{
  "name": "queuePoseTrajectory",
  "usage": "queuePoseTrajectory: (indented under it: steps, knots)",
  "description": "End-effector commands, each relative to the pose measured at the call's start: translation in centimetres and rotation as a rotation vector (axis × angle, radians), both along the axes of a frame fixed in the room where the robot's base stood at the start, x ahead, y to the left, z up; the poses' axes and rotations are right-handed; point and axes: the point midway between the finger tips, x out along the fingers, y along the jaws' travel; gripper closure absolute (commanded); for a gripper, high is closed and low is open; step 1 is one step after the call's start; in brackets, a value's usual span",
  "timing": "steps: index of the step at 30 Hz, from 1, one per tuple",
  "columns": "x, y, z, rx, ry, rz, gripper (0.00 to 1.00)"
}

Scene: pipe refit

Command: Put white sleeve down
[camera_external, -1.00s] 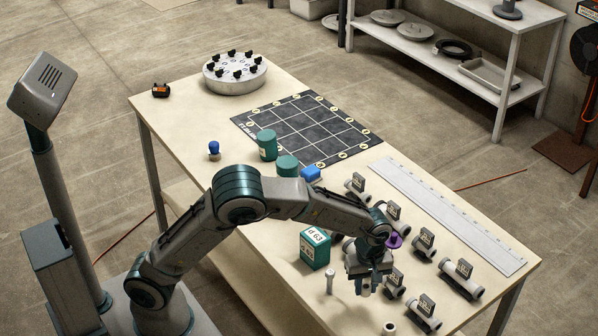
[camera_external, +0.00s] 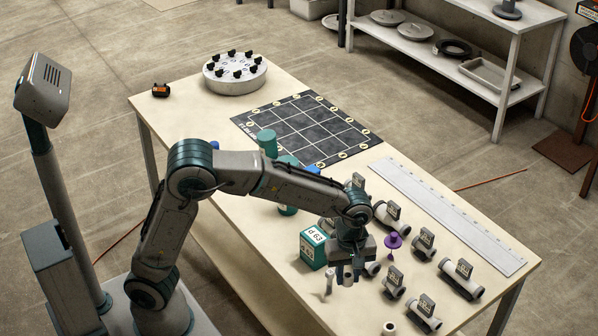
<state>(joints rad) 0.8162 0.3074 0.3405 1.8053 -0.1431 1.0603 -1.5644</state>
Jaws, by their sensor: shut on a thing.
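My gripper (camera_external: 348,268) points down over the near part of the table. It is shut on a small white sleeve (camera_external: 347,279), which shows as a pale bit between the fingertips. The fingers hide much of the sleeve, and I cannot tell whether it touches the table top.
A purple piece (camera_external: 393,242) and several tagged pipe fittings (camera_external: 462,278) are to the right. Another pale sleeve (camera_external: 389,328) stands near the front edge. A long ruler (camera_external: 445,213) lies behind.

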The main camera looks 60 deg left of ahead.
Motion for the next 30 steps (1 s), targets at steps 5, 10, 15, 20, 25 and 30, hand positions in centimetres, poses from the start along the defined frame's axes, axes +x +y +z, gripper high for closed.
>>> queuePoseTrajectory:
  steps: [5, 10, 15, 20, 25, 30]
  knots:
    - [0.4, 5.0, 3.0, -0.008, -0.003, 0.02, 0.95]
    - [0.2, 8.7, 5.2, 0.001, -0.01, 0.028, 0.95]
    - [-0.2, 10.9, 6.5, 0.011, -0.017, 0.033, 0.95]
    - [0.0, 12.1, 6.6, 0.017, -0.019, 0.035, 0.95]
    - [1.7, 14.7, 4.8, 0.018, -0.016, 0.04, 0.95]
    - [3.9, 18.0, 2.4, 0.018, -0.016, 0.039, 0.95]
